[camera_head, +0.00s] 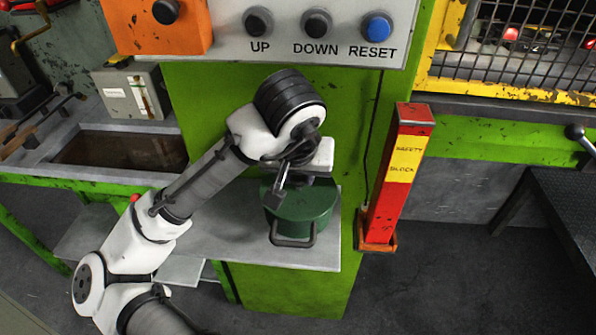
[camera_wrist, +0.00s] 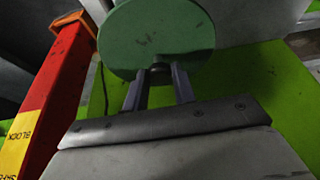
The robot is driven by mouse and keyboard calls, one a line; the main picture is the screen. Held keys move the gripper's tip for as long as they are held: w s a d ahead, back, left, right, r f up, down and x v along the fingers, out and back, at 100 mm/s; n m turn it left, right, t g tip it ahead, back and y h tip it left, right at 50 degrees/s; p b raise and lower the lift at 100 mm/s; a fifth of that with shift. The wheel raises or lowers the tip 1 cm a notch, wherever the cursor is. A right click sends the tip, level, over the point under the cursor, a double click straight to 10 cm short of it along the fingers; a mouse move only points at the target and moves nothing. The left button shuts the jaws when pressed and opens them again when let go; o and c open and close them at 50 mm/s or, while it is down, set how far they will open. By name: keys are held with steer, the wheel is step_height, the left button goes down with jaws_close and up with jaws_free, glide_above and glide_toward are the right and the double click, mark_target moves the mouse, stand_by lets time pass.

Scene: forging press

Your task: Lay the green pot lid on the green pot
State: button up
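The green pot (camera_head: 302,214) stands on a grey shelf at the front of the green press, with a dark loop handle facing me. My gripper (camera_head: 285,183) is over the pot, and the wrist hides part of the pot's top. In the wrist view the green pot lid (camera_wrist: 157,35) shows as a round disc with a small dark knob. The fingers of my gripper (camera_wrist: 160,73) are on both sides of that knob and appear shut on it. I cannot tell whether the lid touches the pot's rim.
A red and yellow safety block (camera_head: 398,175) stands upright right of the pot; it also shows in the wrist view (camera_wrist: 45,110). The button panel (camera_head: 315,30) is above my wrist. The grey shelf (camera_head: 225,240) is bare left of the pot. A dark basin (camera_head: 120,149) lies left.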

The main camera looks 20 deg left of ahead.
steer(key=o, duration=0.5)
steer(key=shift+c, duration=0.2)
steer(key=shift+r, duration=0.25)
steer(key=v, duration=1.2)
steer(key=shift+f, duration=0.1)
